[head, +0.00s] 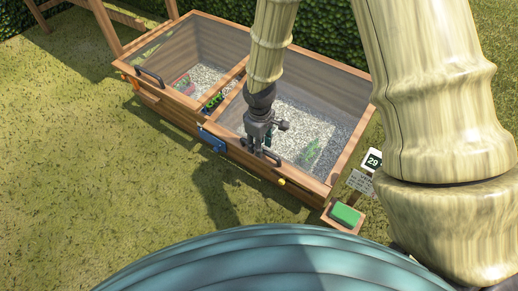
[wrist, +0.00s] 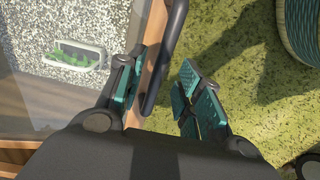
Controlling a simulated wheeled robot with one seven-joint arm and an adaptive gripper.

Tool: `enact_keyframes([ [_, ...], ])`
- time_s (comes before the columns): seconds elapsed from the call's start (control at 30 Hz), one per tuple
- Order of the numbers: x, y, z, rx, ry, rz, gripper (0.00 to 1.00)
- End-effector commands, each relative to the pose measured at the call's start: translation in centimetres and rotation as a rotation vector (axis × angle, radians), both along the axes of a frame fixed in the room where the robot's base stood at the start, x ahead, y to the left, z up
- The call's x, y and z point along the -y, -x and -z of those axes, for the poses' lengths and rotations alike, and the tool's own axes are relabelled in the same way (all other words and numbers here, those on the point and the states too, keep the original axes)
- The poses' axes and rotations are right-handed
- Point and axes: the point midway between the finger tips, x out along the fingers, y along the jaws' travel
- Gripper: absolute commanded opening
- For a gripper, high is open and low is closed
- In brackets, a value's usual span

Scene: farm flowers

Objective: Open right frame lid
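The right frame lid (head: 318,95) is a clear pane in a wooden border and lies flat over the right half of the wooden planter frame. Its dark bar handle (wrist: 168,55) is on the front rail; in the head view my gripper partly hides it. My gripper (head: 260,150) is above this front rail, pointing down. In the wrist view my gripper (wrist: 160,90) is open, with one teal-padded finger on each side of the handle's near end. The fingers look apart from the handle; exact depth is hard to tell.
The left lid with its own dark handle (head: 149,77) is beside it. A blue latch (head: 212,140) and a yellow knob (head: 281,182) are on the front. Grass in front is clear.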

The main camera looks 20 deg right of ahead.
Motion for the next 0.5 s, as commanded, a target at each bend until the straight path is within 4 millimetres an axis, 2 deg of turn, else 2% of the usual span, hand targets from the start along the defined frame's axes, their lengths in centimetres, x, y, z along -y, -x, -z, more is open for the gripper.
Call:
enact_keyframes([
  [0.1, 0.01, 0.0, 0.89, 0.0, 0.0, 0.0, 0.35],
  [0.37, 0.01, 0.0, 0.92, 0.0, 0.0, 0.0, 0.35],
  [0.4, 0.01, 0.0, 0.92, 0.0, 0.0, 0.0, 0.34],
  [0.5, 0.02, 0.0, 0.92, 0.0, 0.0, 0.0, 0.15],
])
